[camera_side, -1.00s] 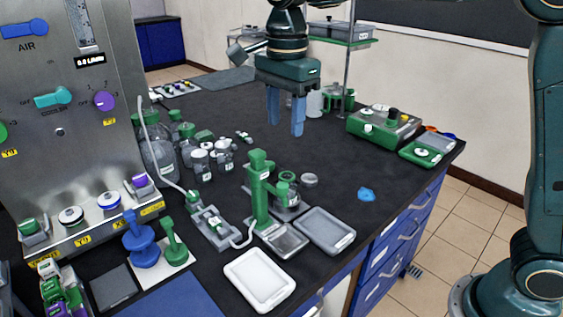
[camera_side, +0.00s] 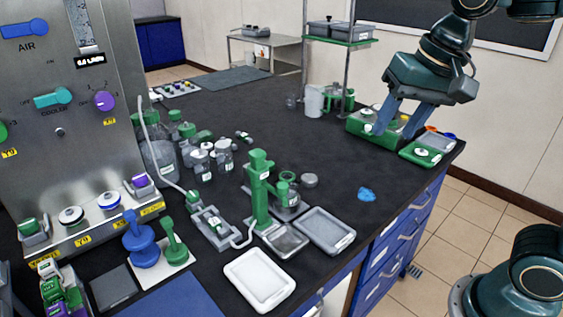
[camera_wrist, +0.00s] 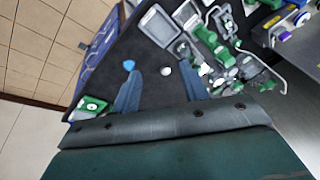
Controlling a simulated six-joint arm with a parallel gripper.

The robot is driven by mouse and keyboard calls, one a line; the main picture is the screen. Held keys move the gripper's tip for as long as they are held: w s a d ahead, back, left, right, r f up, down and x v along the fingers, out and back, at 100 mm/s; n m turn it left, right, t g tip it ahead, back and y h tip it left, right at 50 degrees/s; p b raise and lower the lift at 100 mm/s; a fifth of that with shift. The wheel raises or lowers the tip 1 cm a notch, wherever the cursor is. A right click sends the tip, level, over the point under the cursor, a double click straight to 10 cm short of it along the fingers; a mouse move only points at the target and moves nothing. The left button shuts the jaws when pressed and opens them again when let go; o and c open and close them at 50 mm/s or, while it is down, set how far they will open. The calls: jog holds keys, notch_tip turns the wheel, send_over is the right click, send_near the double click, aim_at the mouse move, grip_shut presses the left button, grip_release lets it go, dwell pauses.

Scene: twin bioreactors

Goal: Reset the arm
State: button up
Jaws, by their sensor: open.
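My gripper (camera_side: 397,118) is open and empty in the side view, with its two blue fingers apart and tilted. It hangs at the right end of the black bench (camera_side: 285,120), in front of or above the green device (camera_side: 362,123). The blue piece also shows in the wrist view (camera_wrist: 129,65).
A green scale-like unit (camera_side: 421,153) stands at the bench's right edge. A shelf rack (camera_side: 340,40) rises at the back. A green stand (camera_side: 260,190), bottles (camera_side: 202,163) and trays (camera_side: 325,230) fill the front and middle. The steel control panel (camera_side: 70,120) is at left. The bench's back middle is clear.

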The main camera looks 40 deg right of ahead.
jog(key=s+d+f+n+t, duration=0.2)
jog(key=s+f+n, duration=0.3)
jog(key=s, duration=0.3)
jog(key=shift+s+d+n, duration=0.25)
jog(key=shift+d+n, duration=0.05)
jog(key=shift+n, duration=0.4)
